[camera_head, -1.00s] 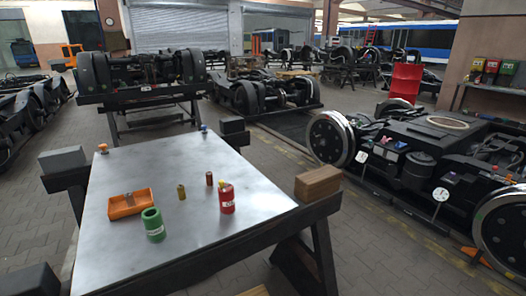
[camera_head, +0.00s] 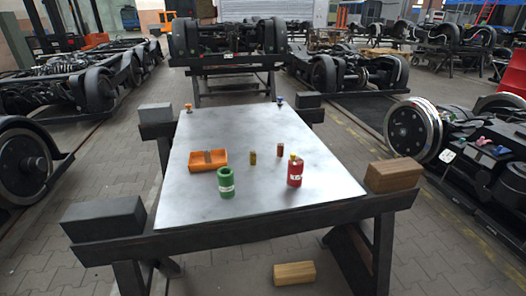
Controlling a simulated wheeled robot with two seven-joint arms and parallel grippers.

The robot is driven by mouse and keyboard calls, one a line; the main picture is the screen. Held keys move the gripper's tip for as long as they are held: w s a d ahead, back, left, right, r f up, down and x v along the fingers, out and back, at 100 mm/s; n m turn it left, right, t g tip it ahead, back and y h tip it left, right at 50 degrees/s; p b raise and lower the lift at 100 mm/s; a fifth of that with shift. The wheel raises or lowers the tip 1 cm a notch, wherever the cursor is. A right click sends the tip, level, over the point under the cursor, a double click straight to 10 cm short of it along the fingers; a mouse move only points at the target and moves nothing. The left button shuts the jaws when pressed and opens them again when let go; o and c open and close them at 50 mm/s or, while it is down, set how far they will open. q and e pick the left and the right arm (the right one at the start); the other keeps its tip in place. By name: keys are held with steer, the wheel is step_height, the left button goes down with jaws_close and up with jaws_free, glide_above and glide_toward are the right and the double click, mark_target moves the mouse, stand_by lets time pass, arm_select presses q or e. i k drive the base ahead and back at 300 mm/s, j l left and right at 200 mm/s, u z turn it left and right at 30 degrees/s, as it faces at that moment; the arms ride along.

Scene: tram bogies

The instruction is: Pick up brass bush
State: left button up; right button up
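A small brass-coloured cylinder (camera_head: 253,158), which looks like the brass bush, stands upright near the middle of the metal-topped table (camera_head: 320,185). A small reddish-brown cylinder (camera_head: 280,150) stands behind it to the right. A red cylinder (camera_head: 295,174) with a white label and a yellowish piece at its top stands to the right. A green hollow cylinder (camera_head: 226,183) stands in front to the left. An orange tray (camera_head: 194,165) lies on the left with a small greyish-brown item in it. Neither of my grippers is in view.
Dark blocks (camera_head: 102,218) and a wooden block (camera_head: 393,174) sit at the table's corners on its trestles. An orange-topped item (camera_head: 188,107) and a blue-topped item (camera_head: 280,100) stand at the far edge. A wood block (camera_head: 294,272) lies below the front. Bogies flank the table.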

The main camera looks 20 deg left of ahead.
mark_target(252, 153)
steer(key=i+l+u, duration=0.45)
steer(key=i, duration=0.25)
steer(key=i+l+u, duration=0.5)
steer(key=l, duration=0.4)
steer(key=i+j, duration=0.05)
